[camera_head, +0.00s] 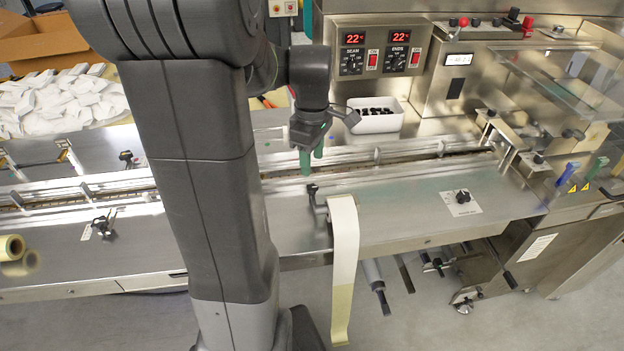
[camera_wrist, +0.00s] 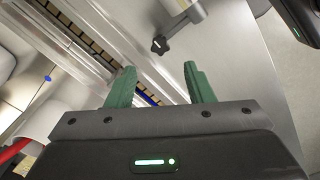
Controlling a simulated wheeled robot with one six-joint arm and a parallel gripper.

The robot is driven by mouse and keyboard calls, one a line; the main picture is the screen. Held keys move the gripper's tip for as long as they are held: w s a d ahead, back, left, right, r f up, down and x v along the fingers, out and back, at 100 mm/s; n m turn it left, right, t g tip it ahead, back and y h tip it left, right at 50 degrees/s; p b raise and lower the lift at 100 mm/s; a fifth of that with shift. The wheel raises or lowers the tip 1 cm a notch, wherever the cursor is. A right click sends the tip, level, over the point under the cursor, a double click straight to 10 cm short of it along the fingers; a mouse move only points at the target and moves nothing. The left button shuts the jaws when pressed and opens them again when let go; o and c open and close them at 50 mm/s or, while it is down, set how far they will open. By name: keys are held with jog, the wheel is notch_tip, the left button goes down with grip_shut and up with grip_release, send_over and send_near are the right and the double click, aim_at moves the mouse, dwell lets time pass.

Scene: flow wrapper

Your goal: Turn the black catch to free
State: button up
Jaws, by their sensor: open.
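A small black catch (camera_head: 462,197) sits on a white label plate on the steel deck, right of the hanging film strip. The label's lettering is too small to read, so I cannot tell its setting. My gripper (camera_head: 311,162) is above the guide rails, well left of the catch and apart from it. In the wrist view its green fingers (camera_wrist: 160,82) are spread with nothing between them. A black knob (camera_wrist: 160,45) on a bracket shows beyond the fingertips; it seems to be the knob (camera_head: 312,189) beside the film in the head view.
Another black fitting (camera_head: 103,225) with a white label is on the deck at left. A cream film strip (camera_head: 343,262) hangs over the front edge. A white bin (camera_head: 376,122) of black parts stands behind the rails. The deck between film and catch looks clear.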

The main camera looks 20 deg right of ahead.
aim_at(312, 187)
notch_tip(312, 187, down, 8)
jog(key=shift+r, duration=0.1)
jog(key=shift+c, duration=0.5)
jog(key=c, duration=0.9)
